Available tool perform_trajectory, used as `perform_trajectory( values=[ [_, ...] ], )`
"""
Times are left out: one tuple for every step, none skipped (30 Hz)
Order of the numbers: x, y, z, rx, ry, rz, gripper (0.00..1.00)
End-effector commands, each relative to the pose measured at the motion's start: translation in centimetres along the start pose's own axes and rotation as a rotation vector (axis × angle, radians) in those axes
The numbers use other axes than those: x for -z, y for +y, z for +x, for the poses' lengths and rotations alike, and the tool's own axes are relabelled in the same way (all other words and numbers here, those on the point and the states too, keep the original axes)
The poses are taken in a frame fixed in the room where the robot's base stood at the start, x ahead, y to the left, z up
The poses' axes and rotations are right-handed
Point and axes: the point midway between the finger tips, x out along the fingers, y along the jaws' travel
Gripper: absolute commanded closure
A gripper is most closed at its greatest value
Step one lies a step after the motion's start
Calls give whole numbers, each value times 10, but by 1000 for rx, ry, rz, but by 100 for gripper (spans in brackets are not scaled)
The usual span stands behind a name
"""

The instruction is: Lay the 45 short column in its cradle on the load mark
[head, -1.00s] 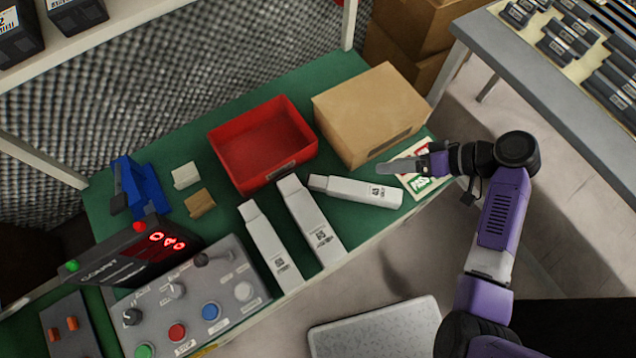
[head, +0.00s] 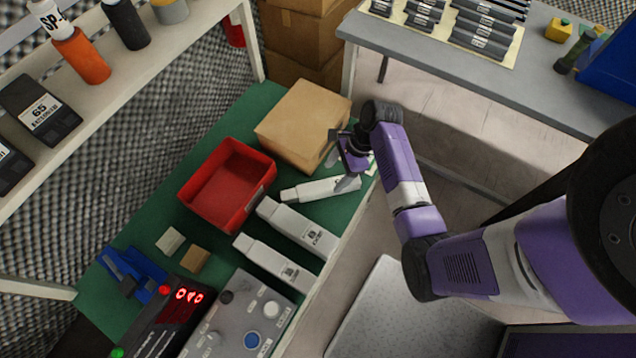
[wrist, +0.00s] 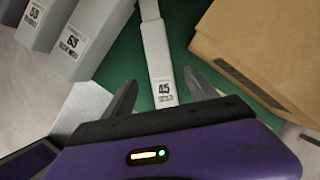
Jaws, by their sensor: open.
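The short column labelled 45 (head: 318,190) lies on the green bench top, a pale grey bar with a narrower neck. In the wrist view the 45 column (wrist: 158,62) runs away from me, its label end between my spread fingers. My gripper (head: 342,170) is open over that end, one finger on each side, not closed on it. It also shows in the wrist view (wrist: 161,90). A blue bracket-like piece (head: 145,266) at the bench's far left may be the cradle; I cannot make out a load mark.
Two similar pale columns (head: 298,228) (head: 275,262) lie beside it. A red bin (head: 262,188) and a cardboard box (head: 305,120) stand behind. Two small blocks (head: 170,240) (head: 195,259) and a control panel (head: 235,310) are to the left.

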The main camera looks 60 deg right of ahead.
Motion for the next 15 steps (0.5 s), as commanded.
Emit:
perform_trajectory(
  values=[
    [0,0,1,0,-1,17,34],
    [0,0,2,-1,-1,24,34],
    [-1,0,5,-1,-1,29,34],
    [-1,0,8,-1,-1,30,34],
    [-1,0,11,-1,-2,30,34],
    [-1,0,16,-2,-2,30,34],
    [-1,0,19,-2,-2,29,34],
    [-1,0,22,-2,-2,29,34],
    [-2,0,25,-2,-2,28,34],
    [-2,0,28,-2,-2,28,34],
    [-2,0,30,-1,-2,28,34],
    [-3,0,35,-2,-2,27,34],
    [-4,0,38,-2,-2,26,34],
    [-5,0,43,-3,-2,26,34],
    [-6,0,49,-3,-2,26,34]
  ],
)
